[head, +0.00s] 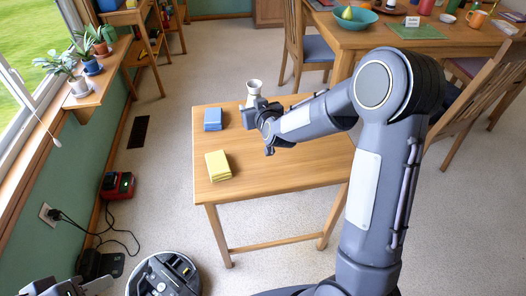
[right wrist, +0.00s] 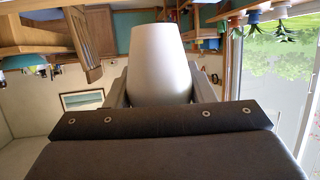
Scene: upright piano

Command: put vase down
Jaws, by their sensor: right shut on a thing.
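The pale vase (head: 254,86) shows at the far edge of the small wooden table (head: 285,172), partly hidden by my right gripper (head: 258,104). In the right wrist view the vase (right wrist: 160,62) fills the space between the two fingers, and my right gripper is shut on it. I cannot tell whether its base touches the tabletop. My left gripper (head: 62,288) shows only in part at the bottom left corner, far from the vase; its jaws are not clear.
A blue cloth stack (head: 212,119) and a yellow cloth stack (head: 218,165) lie on the table's left side. The front of the tabletop is bare. A dining table (head: 425,38) with chairs stands behind at right. A robot vacuum (head: 163,276) is on the floor at lower left.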

